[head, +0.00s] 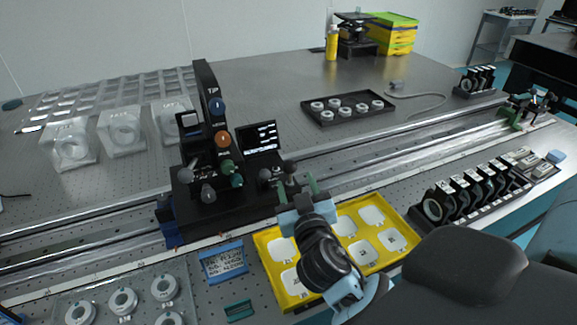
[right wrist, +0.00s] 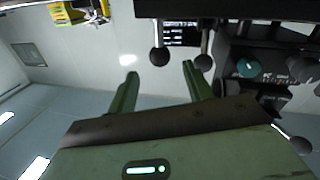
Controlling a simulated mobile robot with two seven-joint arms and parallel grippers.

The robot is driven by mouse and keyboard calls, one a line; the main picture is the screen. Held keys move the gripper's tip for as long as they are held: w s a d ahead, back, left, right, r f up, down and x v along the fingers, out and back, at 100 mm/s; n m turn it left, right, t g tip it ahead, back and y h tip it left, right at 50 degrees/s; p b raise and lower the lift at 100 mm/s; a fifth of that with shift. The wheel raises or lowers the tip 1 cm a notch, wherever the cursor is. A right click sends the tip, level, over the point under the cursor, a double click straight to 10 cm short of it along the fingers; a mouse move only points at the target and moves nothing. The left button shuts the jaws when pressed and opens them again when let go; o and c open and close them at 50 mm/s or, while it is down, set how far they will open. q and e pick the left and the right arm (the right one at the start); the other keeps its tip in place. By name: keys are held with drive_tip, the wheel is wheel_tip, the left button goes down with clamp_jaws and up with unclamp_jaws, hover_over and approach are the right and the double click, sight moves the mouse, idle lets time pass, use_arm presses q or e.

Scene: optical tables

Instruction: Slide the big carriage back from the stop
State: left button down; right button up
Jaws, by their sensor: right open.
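The big carriage (head: 225,200) is a black block with a tall upright post and several knobs, sitting on the long rail left of centre. Its dark body (right wrist: 262,62) also shows in the right wrist view. My right gripper (head: 296,188) is open beside the carriage's right end, its green fingers near a ball-ended handle (head: 265,175). In the right wrist view the open fingers (right wrist: 160,72) have nothing between them; dark ball knobs hang just beyond the tips. Contact cannot be told. A blue block (head: 168,226) is at the carriage's left end; I cannot tell whether it is the stop.
The rail (head: 400,150) runs clear to the right, up to a green-based device (head: 514,118). A yellow tray (head: 268,250) lies below my right gripper. A row of black ring mounts (head: 435,206) stands right of it. A small screen (head: 260,137) stands behind the carriage.

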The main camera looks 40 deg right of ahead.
sight(292, 171)
drive_tip(key=p+x, duration=0.1)
drive_tip(key=x, duration=0.6)
drive_tip(key=shift+w+d, duration=0.1)
drive_tip(key=shift+w, duration=0.05)
drive_tip(key=shift+c, duration=0.4)
clamp_jaws()
